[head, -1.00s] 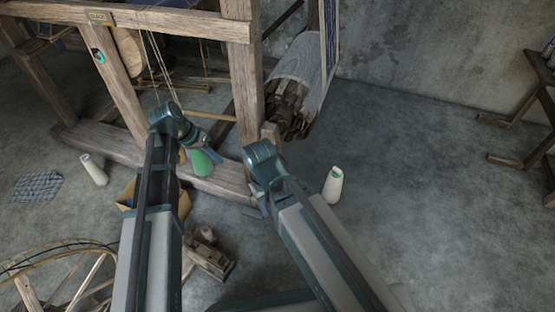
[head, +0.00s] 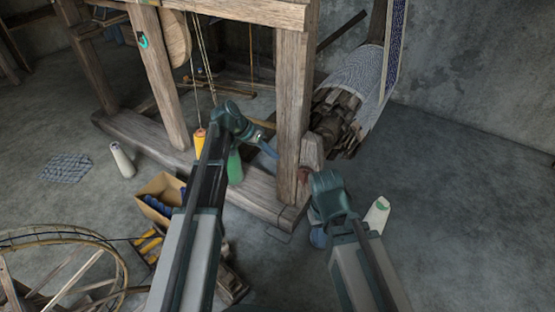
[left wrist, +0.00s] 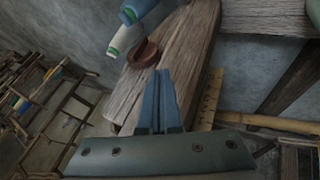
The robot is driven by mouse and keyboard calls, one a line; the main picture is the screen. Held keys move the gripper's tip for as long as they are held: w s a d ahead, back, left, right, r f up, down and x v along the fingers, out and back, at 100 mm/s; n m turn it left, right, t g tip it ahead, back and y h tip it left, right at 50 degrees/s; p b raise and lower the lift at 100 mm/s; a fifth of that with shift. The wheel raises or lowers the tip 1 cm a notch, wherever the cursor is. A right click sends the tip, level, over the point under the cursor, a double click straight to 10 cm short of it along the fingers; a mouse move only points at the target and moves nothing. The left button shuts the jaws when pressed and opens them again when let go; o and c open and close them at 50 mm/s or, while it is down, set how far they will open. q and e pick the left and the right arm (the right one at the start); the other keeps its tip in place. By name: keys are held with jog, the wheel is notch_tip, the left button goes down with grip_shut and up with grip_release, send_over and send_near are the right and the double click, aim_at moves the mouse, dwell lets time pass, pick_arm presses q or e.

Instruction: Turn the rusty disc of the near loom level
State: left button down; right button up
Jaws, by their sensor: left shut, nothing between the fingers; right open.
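The rusty disc (head: 303,174) of the near loom is a small reddish-brown piece low beside the loom's front post (head: 293,110). In the left wrist view the disc (left wrist: 143,53) sits against the weathered beam and looks tilted, just beyond my fingertips and not touching them. My left gripper (head: 271,152) is shut and empty, left of the post. Its blue fingers (left wrist: 160,75) lie together in the wrist view. My right gripper (head: 322,228) is open, right of the post's foot and near the disc; its fingers are mostly hidden by its own wrist.
A white cone (head: 376,215) stands right of my right gripper. A green cone (head: 235,167) and a yellow spool (head: 199,142) are near my left arm. A cardboard box (head: 160,193) and a spinning wheel (head: 75,270) are at left. The floor at right is clear.

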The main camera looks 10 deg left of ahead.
aim_at(305, 176)
pick_arm(q)
jog(key=d+f+b, duration=0.5)
jog(key=d+f, duration=0.1)
jog(key=d, duration=0.2)
jog(key=shift+s, duration=0.15)
jog(key=shift+f, duration=0.1)
jog(key=shift+d, duration=0.1)
jog(key=shift+d+y+p, duration=0.1)
jog(key=shift+y+p, duration=0.3)
